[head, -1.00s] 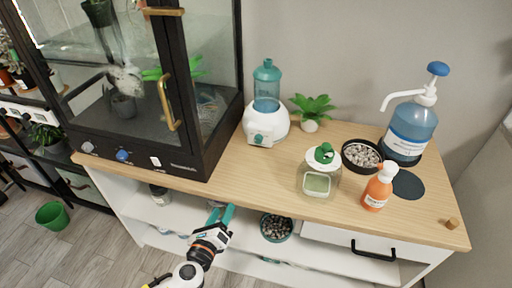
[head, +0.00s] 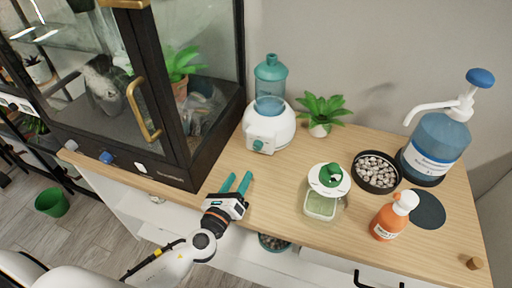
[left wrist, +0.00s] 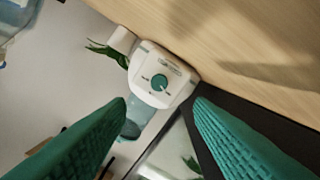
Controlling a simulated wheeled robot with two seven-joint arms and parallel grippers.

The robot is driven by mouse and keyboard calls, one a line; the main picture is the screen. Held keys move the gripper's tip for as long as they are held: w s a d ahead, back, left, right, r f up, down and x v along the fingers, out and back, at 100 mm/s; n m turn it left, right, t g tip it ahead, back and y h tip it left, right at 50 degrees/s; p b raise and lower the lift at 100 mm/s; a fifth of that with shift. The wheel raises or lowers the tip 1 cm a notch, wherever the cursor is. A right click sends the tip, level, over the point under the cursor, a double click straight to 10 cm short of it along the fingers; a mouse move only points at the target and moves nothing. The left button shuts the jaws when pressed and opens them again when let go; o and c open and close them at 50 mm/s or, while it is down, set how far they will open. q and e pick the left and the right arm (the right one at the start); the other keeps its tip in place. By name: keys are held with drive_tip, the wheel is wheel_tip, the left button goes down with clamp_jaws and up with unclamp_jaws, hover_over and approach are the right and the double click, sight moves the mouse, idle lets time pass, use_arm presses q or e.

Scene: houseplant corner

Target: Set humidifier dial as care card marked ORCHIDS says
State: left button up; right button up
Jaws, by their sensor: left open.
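The humidifier (head: 270,128) has a white base and a teal water tank. It stands upright on the wooden cabinet top, right of the glass case. Its teal dial (head: 257,144) is on the front face. In the left wrist view the dial (left wrist: 160,82) shows as a round knob with small labels around it, too small to read. My left gripper (head: 236,183) is open and empty, its teal fingers pointing toward the humidifier from the front, short of it. In the left wrist view its fingers (left wrist: 158,128) frame the humidifier. No care card is recognisable. My right gripper is not in view.
The glass case (head: 180,90) with a brass handle stands close on the left. A green-lidded jar (head: 322,203), orange spray bottle (head: 390,218), pebble bowl (head: 376,172) and blue pump bottle (head: 433,145) stand to the right. A small plant (head: 320,112) stands beside the humidifier.

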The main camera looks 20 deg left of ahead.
use_arm(q)
approach(256, 148)
drive_tip(key=shift+w+d+r+p, duration=0.1)
drive_tip(key=shift+w+p, duration=0.1)
drive_tip(key=shift+w, duration=0.25)
drive_tip(key=shift+w+r+p, duration=0.15)
drive_tip(key=shift+w+p, duration=0.05)
drive_tip(key=shift+w, duration=0.25)
drive_tip(key=w, duration=0.6)
drive_tip(key=shift+w+d+f, duration=0.2)
drive_tip(key=shift+w+d, duration=0.05)
drive_tip(key=shift+d, duration=0.05)
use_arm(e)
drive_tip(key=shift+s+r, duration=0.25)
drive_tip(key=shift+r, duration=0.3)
use_arm(q)
drive_tip(key=c, duration=1)
